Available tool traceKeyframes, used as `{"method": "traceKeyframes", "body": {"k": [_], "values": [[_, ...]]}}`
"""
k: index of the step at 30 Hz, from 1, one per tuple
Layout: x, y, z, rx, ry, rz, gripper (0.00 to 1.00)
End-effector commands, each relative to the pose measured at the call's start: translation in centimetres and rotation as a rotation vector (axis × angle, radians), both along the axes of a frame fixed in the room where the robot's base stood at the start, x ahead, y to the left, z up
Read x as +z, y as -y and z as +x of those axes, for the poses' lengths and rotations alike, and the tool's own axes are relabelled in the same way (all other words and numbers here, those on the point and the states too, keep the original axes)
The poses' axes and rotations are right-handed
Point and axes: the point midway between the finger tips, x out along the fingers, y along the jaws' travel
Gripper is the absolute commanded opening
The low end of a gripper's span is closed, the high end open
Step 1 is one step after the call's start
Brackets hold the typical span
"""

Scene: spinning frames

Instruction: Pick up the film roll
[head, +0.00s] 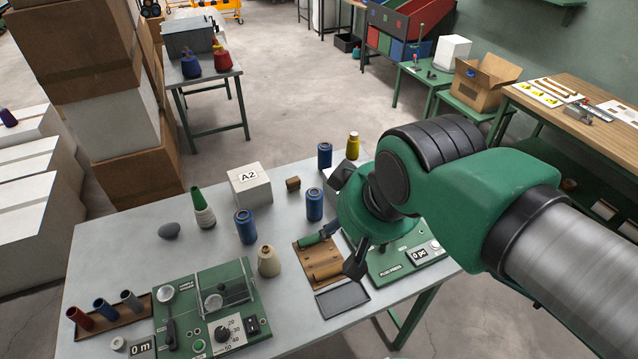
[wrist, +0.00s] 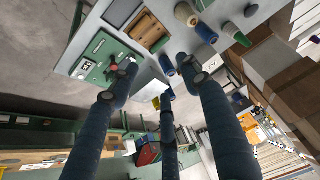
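No item is clearly marked as the film roll. A tan cylinder (head: 327,271) lies on a brown wooden tray (head: 304,255) near the table's front right. A small brown cylinder (head: 293,184) stands farther back, right of the A2 box; I cannot tell which is the film roll. My gripper (head: 319,248) is above the tray area, its fingers spread wide and partly covering the tray. In the wrist view my gripper (wrist: 162,82) is open with nothing between its fingers. The wooden tray (wrist: 145,30) shows beyond the fingers there.
Blue spools (head: 245,226), a cream cone (head: 269,262), a green-topped cone (head: 202,208) and the A2 box (head: 250,187) stand nearby. A green dial machine (head: 205,310) is front left, another green unit (head: 415,258) right.

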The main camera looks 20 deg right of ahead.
Motion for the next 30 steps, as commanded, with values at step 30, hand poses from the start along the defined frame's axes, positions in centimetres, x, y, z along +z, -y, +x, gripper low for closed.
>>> {"method": "traceKeyframes", "body": {"k": [30], "values": [[0.4,1.2,9.3,-0.128,-0.118,0.046,0.68]]}}
